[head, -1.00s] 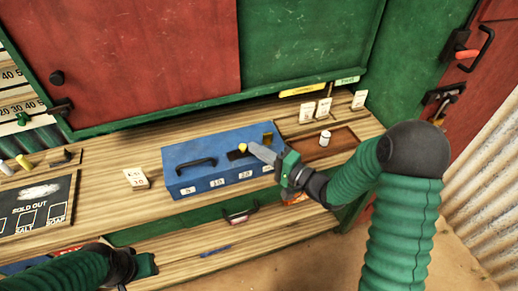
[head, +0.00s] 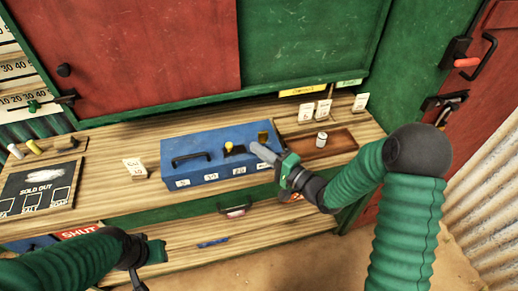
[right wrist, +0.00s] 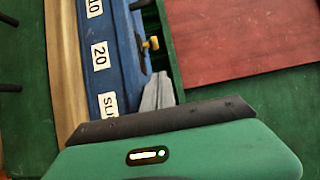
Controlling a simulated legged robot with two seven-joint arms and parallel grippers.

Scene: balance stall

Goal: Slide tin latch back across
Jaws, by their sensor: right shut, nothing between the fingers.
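The blue tin (head: 208,165) stands on the wooden counter, with a black handle on its lid and white labels along its front. Its latch, a dark slide with a yellow knob (head: 228,146), sits right of the handle, left of a brass plate (head: 263,138). The yellow knob also shows in the right wrist view (right wrist: 151,43). My right gripper (head: 260,151) is shut and empty over the tin's right end, its tips apart from the knob, to its right. My left gripper (head: 150,253) is low at the left, its fingers not clear.
A brown tray (head: 335,146) with a white can (head: 321,140) lies right of the tin. White price cards stand behind it, and another card (head: 134,168) stands left of the tin. A slate board (head: 38,190) lies at the far left. Red and green shutters rise behind the counter.

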